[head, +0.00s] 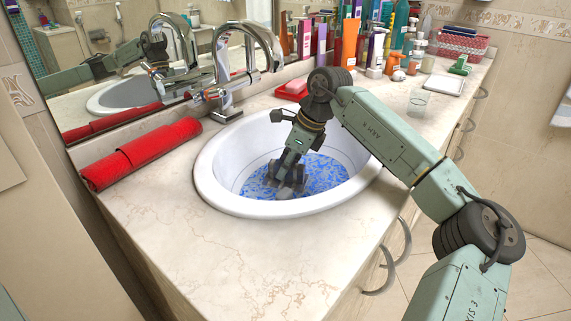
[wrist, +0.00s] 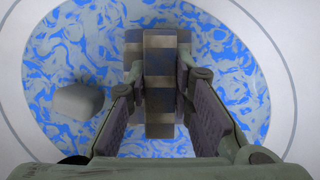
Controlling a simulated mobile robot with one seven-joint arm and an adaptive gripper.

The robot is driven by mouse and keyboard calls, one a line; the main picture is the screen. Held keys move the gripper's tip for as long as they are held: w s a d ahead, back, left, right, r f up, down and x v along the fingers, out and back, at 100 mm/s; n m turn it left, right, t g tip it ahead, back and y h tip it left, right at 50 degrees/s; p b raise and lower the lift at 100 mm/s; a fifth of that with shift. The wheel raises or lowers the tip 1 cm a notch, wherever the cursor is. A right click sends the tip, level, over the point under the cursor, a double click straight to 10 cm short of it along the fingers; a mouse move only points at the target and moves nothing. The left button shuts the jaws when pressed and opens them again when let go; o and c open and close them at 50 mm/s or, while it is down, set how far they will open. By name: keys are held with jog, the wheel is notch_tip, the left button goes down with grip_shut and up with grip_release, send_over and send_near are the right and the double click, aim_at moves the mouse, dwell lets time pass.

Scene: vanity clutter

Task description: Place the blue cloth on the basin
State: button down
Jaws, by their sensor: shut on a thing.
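The white oval basin (head: 215,185) is set into the marble counter, and its floor shows a mottled blue and white surface (head: 325,170). My gripper (head: 290,185) points down inside the basin, low over that surface. In the wrist view my gripper (wrist: 162,115) is shut on a folded checked cloth (wrist: 160,65) with brown-grey and dull blue squares. The cloth stands between the two fingers, over the mottled floor. In the head view it is hard to tell from the dark fingers. I cannot tell whether it touches the basin floor.
A chrome faucet (head: 232,70) arches over the basin's back left. A rolled red towel (head: 140,155) lies left of it. Several bottles (head: 350,42) crowd the back right; a clear glass (head: 418,102) stands nearer. A grey block (wrist: 78,101) shows left of the fingers. The front counter is clear.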

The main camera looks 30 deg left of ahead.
jog(key=shift+f, duration=0.15)
jog(key=c, duration=1.4)
grip_release()
jog(key=shift+r, duration=0.25)
jog(key=b+v, duration=0.1)
jog(key=v, duration=1)
jog(key=shift+d+r, duration=0.15)
jog(key=shift+r, duration=0.25)
